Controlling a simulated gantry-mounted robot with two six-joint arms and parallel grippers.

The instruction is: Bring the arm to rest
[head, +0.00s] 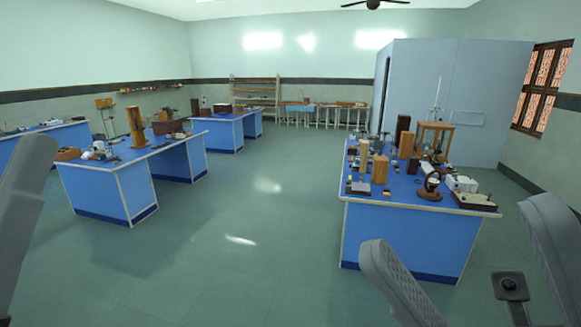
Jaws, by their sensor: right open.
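A blue bench (400,235) at right carries crowded instruments, including a wooden-framed balance (433,137) and a white box (461,184). Another blue bench (95,190) with apparatus stands at left. The green floor (255,225) between them is clear.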

